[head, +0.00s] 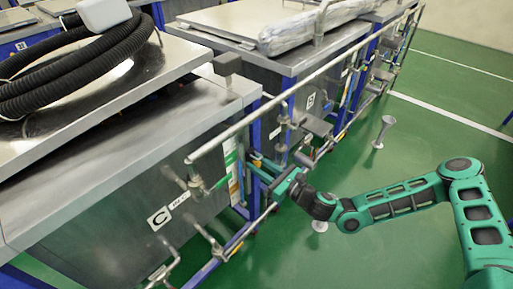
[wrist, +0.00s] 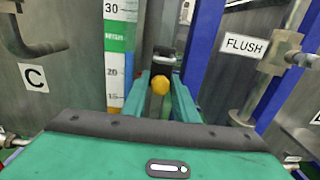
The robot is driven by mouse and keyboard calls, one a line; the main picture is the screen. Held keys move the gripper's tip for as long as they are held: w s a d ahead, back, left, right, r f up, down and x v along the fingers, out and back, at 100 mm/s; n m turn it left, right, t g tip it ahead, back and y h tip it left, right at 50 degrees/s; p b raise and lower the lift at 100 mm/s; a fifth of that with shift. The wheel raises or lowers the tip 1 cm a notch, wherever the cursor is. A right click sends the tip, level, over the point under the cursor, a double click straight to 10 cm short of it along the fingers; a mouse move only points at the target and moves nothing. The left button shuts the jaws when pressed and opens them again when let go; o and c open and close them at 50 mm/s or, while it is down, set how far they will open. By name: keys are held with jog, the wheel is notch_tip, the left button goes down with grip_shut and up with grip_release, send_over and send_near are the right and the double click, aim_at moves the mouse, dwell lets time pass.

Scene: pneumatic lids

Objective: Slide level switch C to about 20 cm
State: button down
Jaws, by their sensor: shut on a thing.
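My gripper (head: 270,172) reaches in beside tank C in the head view. In the wrist view its two green fingers (wrist: 161,88) are closed around the level switch (wrist: 162,65), a dark block with a yellow round knob. To its left stands the level scale (wrist: 120,55), with 30 near the top, a green band above 20 and orange at the bottom. The switch appears beside the stretch between 20 and 30, but the slanted view does not give an exact reading. The C label (wrist: 34,78) is on the tank wall at left.
A FLUSH label (wrist: 243,45) and a valve pipe (wrist: 272,60) are right of the fingers. Blue posts (wrist: 205,45) stand close by. A long rail (head: 300,82) runs along the tanks above my gripper. The green floor (head: 375,240) is largely open at right.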

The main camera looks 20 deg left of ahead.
jog(key=shift+s+f, duration=0.15)
jog(key=shift+f, duration=0.65)
jog(key=c, duration=1.5)
grip_release()
jog(key=shift+c, duration=0.2)
jog(key=shift+r, duration=0.1)
jog(key=shift+v, duration=2.95)
jog(key=shift+d, duration=0.1)
jog(key=v, duration=1)
jog(key=shift+d, duration=0.35)
